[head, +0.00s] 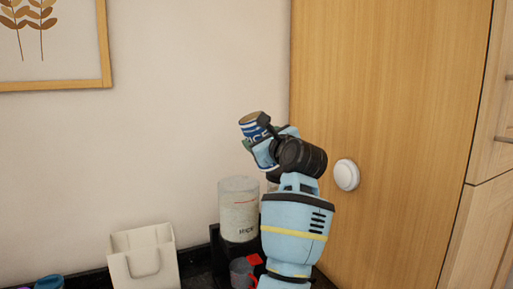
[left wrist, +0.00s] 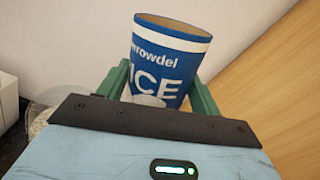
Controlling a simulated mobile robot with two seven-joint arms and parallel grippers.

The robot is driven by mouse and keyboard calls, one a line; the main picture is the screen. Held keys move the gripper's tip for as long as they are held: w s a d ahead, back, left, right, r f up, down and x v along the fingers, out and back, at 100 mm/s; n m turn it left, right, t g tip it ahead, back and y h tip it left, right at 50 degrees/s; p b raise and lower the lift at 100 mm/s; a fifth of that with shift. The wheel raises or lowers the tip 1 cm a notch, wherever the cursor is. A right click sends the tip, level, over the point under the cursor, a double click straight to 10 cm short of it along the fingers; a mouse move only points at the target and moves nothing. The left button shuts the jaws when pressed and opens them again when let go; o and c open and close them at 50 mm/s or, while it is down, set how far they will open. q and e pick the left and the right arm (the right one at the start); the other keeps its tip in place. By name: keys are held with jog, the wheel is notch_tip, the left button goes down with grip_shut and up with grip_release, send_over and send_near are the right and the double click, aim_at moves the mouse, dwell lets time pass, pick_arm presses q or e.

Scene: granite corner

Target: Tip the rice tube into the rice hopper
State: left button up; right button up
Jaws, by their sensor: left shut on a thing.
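The rice tube (head: 252,121) is a blue and white cardboard tube with a tan top end and rice lettering. It also shows in the left wrist view (left wrist: 170,50), between the green fingers. My left gripper (head: 262,146) is shut on the tube and holds it in the air, leaning to the left in the head view. The rice hopper (head: 239,212) is a clear canister with pale contents and a dark label, on a black stand. It is below the tube in the head view. My left arm hides part of the stand. My right gripper is out of view.
A cream open bin (head: 144,262) stands left of the hopper on the dark counter. A grey cup (head: 241,272) and something red are at the stand's foot. A wooden panel (head: 390,110) with a white round knob (head: 346,175) rises behind my arm.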

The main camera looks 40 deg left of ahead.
pick_arm(q)
jog(key=shift+d, duration=0.1)
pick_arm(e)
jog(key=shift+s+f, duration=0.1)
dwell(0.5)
pick_arm(q)
jog(key=shift+w, duration=0.1)
jog(key=shift+d+n, duration=0.1)
jog(key=shift+n, duration=0.3)
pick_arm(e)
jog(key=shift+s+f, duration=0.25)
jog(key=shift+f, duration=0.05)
pick_arm(q)
jog(key=shift+r, duration=0.1)
jog(key=shift+b, duration=0.35)
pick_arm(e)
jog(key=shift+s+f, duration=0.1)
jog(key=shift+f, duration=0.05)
pick_arm(q)
jog(key=shift+n, duration=0.3)
jog(key=shift+w, duration=0.1)
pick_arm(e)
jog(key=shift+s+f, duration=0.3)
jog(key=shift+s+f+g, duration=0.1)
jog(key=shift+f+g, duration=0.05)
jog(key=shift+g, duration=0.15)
